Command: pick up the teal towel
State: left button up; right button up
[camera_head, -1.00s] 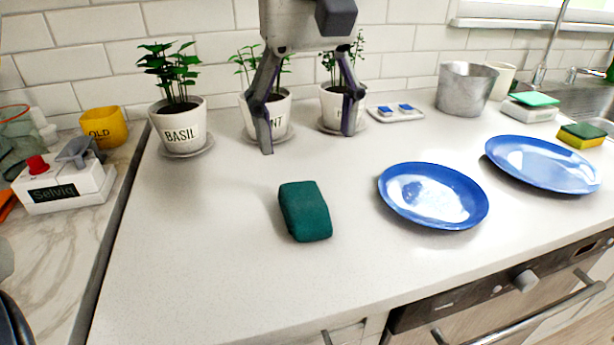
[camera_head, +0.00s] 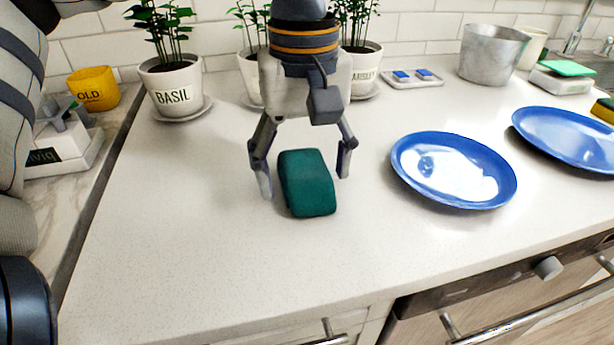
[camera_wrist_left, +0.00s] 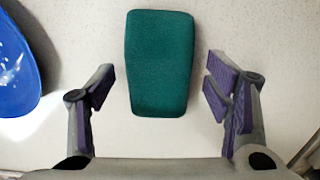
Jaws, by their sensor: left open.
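The teal towel (camera_head: 307,183) is a folded block lying on the white counter in the middle of the head view. It also shows in the left wrist view (camera_wrist_left: 160,62), between and slightly beyond the fingertips. My left gripper (camera_head: 304,186) is open, with one finger on each side of the towel and a gap to it on both sides. In the left wrist view, my left gripper (camera_wrist_left: 159,85) shows purple pads apart from the towel. My right gripper is not in view.
A blue plate (camera_head: 453,168) lies right of the towel, with another blue plate (camera_head: 570,137) beyond it. Potted herbs, including a basil pot (camera_head: 172,92), stand along the back wall. The counter (camera_head: 215,260) in front and left of the towel is clear.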

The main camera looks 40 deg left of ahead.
aim_at(304, 164)
pick_arm(q)
jog(key=shift+r, duration=0.1)
jog(key=c, duration=1.1)
notch_tip(304, 164, up, 3)
jog(key=shift+r+p, duration=0.1)
jog(key=shift+p, duration=0.3)
jog(key=s+d+r+p, duration=0.1)
jog(key=s+d+r, duration=0.1)
jog(key=s+r, duration=0.1)
jog(key=s+d+r+p, duration=0.1)
jog(key=s+d+r, duration=0.2)
jog(key=s, duration=0.2)
jog(key=s+d+r+p, duration=0.2)
jog(key=s+r, duration=0.1)
jog(key=s, duration=0.1)
jog(key=shift+d+r, duration=0.2)
jog(key=shift+r, duration=0.2)
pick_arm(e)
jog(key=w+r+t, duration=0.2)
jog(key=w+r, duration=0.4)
